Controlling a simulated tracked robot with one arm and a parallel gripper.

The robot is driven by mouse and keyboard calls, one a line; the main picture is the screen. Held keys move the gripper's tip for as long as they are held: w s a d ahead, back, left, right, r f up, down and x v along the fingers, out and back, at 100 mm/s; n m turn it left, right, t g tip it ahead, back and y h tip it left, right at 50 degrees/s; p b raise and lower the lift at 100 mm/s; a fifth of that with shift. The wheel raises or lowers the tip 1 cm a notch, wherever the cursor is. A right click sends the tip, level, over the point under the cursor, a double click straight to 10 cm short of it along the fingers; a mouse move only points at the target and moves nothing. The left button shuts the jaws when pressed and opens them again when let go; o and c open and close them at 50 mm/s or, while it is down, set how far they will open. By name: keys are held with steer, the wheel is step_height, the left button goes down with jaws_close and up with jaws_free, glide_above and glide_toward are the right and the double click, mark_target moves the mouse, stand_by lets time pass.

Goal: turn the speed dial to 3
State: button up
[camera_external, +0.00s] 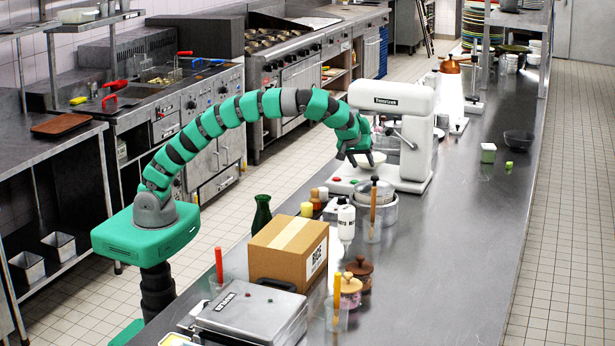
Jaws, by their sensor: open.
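A white stand mixer (411,107) with a dark label on its head stands on the steel counter. A lever (403,138) shows on its side, and coloured buttons (364,180) sit on its base. I cannot make out the speed dial or its setting; my gripper may cover it. My green arm arches over from the left. My gripper (356,162) is open and points down in front of the mixer, beside its pale bowl (374,159). I cannot tell whether it touches anything.
A metal pot (374,196), a white squeeze bottle (346,221), a green bottle (262,215) and a cardboard box (290,252) stand on the near counter. A dark bowl (519,140) and a small green-topped container (488,153) stand right of the mixer. The counter's right side (460,260) is clear.

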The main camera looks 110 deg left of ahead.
steer(key=a+f+m+y, duration=0.1)
steer(key=a+f, duration=0.1)
steer(key=f, duration=0.1)
steer(key=w+a+f+m+b, duration=0.1)
steer(key=a+f, duration=0.2)
steer(key=w+a+f+m+y+b, duration=0.1)
steer(key=a+f, duration=0.1)
steer(key=f, duration=0.1)
steer(key=shift+w+a+m+y, duration=0.2)
steer(key=shift+a+m+y, duration=0.1)
steer(key=shift+a+m, duration=0.1)
steer(key=c, duration=1)
